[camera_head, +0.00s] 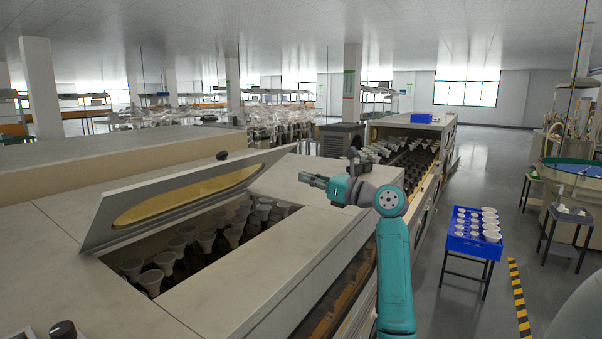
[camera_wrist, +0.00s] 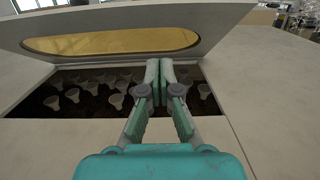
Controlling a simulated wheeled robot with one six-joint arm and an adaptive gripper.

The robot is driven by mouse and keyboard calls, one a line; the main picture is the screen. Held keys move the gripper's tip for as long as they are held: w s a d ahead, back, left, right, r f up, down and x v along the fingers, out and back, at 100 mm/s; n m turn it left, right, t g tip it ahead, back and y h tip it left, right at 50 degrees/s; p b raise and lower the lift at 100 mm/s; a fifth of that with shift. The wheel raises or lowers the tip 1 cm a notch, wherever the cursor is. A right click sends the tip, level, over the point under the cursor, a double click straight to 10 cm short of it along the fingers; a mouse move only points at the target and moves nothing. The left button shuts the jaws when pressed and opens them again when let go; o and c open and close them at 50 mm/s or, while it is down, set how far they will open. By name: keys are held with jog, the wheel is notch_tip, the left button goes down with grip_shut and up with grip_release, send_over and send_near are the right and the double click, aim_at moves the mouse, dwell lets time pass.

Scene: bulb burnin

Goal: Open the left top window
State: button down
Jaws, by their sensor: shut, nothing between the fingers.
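The top window (camera_head: 180,199) is a tilted cream lid with a long yellow pane, raised at an angle above its opening in the machine top. It also shows in the wrist view (camera_wrist: 213,22), across the top. Under it, several white bulbs (camera_head: 233,237) stand in rows in the dark opening, and they show in the wrist view too (camera_wrist: 115,101). My gripper (camera_head: 304,179) is to the right of the lid in the head view, above the machine top. In the wrist view its fingers (camera_wrist: 160,64) are together and empty, reaching over the opening below the lid. I cannot tell whether they touch the lid.
The cream machine top (camera_head: 318,227) lies around the opening. A blue crate (camera_head: 464,243) of white bulbs stands on a small stand at the right. Another open section with bulbs (camera_head: 407,146) is behind my arm. Grey floor is clear between the machine and the crate.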

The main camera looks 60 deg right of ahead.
send_near(265, 155)
jog(key=w+f, duration=0.3)
jog(key=w, duration=0.1)
jog(key=r, duration=0.1)
jog(key=w+r, duration=0.1)
jog(key=r, duration=0.1)
jog(key=shift+w, duration=0.3)
jog(key=shift+w+r, duration=0.3)
jog(key=w+r, duration=0.4)
jog(key=r, duration=0.1)
jog(key=shift+w+a+r, duration=0.1)
jog(key=shift+w+r, duration=0.2)
jog(key=shift+w, duration=0.1)
jog(key=shift+f, duration=0.1)
